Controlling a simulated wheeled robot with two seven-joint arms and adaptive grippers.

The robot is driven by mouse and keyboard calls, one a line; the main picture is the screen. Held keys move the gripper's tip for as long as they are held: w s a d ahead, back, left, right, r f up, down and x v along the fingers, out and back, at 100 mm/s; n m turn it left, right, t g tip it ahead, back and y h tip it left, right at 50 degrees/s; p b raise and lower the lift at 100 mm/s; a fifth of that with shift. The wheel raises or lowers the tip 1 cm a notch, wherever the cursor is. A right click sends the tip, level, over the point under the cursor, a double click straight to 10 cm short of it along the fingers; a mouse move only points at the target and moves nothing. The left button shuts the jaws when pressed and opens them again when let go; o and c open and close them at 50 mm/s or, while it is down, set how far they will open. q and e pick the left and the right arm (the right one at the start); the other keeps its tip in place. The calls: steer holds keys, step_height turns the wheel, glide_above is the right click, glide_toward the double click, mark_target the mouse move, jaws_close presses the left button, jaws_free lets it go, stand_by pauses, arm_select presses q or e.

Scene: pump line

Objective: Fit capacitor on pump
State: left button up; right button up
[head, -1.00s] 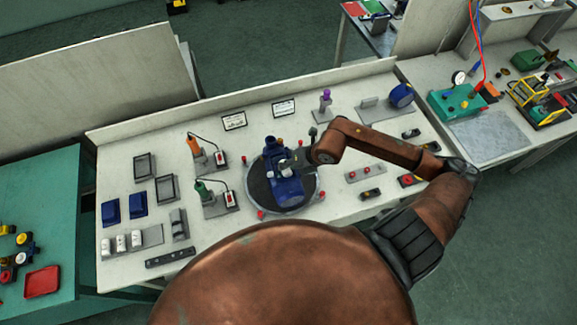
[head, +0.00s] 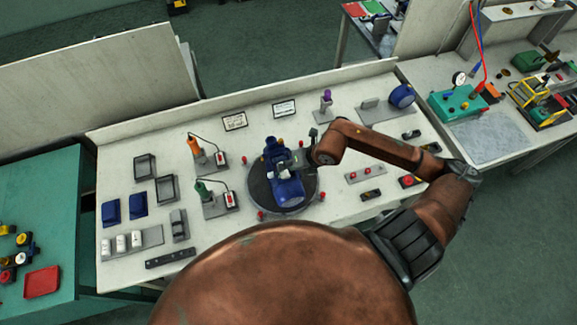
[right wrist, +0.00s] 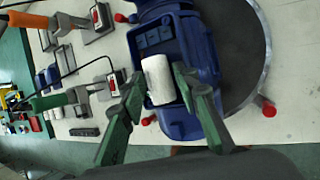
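The blue pump (head: 287,188) stands on a round dark turntable (head: 257,190) in the middle of the bench. A white capacitor (right wrist: 158,79) lies over the pump's blue body in the right wrist view, slightly tilted. My right gripper (right wrist: 160,77) has its two green fingers on either side of it, tips close against its sides. The capacitor (head: 284,173) also shows in the head view at the pump. Whether it touches its seat cannot be told. My left gripper is not in view.
Several more white capacitors (head: 121,243) stand on a grey holder at front left. A green-handled tool (head: 203,188) and an orange-handled tool (head: 194,145) stand left of the turntable. Red knobs (right wrist: 268,109) sit at its rim. Blue covers (head: 111,211) lie farther left.

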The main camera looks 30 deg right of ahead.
steer(key=shift+o, duration=0.3)
steer(key=o, duration=0.5)
steer(key=shift+d, duration=0.1)
steer(key=shift+p+v, duration=1.95)
steer(key=shift+v, duration=1.05)
steer(key=v, duration=1.2)
steer(key=shift+c, duration=0.2)
